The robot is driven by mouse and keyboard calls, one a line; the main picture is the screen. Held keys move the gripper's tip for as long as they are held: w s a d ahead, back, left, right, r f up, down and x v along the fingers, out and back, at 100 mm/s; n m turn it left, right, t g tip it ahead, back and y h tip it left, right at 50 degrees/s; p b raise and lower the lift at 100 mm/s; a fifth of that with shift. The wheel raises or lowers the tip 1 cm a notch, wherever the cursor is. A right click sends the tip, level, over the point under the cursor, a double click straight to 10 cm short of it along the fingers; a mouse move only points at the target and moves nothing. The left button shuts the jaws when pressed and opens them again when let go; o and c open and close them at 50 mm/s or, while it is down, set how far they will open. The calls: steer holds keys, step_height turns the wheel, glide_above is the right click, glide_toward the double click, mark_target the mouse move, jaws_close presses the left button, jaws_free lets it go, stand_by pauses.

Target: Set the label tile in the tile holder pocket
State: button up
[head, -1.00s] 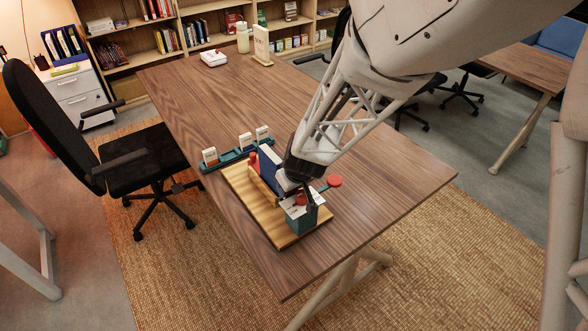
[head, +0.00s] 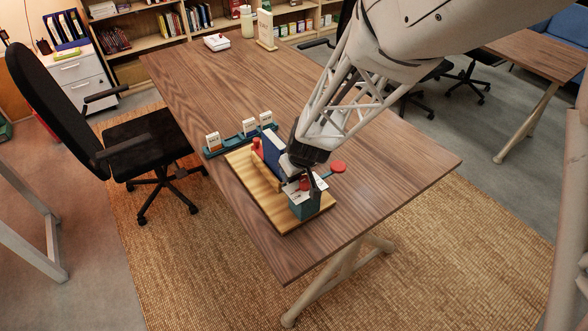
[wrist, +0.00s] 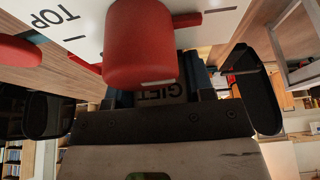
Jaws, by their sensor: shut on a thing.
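My gripper (head: 304,176) points down over the near end of the wooden board, close above a teal block (head: 303,207) with a white top and red parts. In the wrist view, a panel lettered GIFT (wrist: 163,93), seen upside down, sits between my dark fingers; it appears to be the label tile, and my gripper is shut on it. Its lower part is hidden. A red cylinder (wrist: 140,45) stands in front of it, beside a white surface lettered TOP (wrist: 62,20). I cannot tell whether the tile touches the pocket, which is hidden.
The wooden board (head: 245,174) also bears a blue upright panel (head: 273,148) and a red knob (head: 257,146). A red disc (head: 338,166) stands just right. The desk (head: 390,170) is clear to the right.

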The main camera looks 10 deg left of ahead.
stand_by(0.3)
steer(key=shift+f, duration=0.9)
steer(key=shift+s, duration=0.1)
steer(key=shift+s+d+f, duration=0.1)
steer(key=shift+s+f, duration=0.05)
steer(key=shift+f, duration=0.1)
steer(key=o, duration=1.1)
steer(key=shift+c, duration=0.2)
steer(key=v, duration=0.6)
steer(key=shift+w+r, duration=0.2)
steer(key=shift+r, duration=0.25)
steer(key=shift+v, duration=0.75)
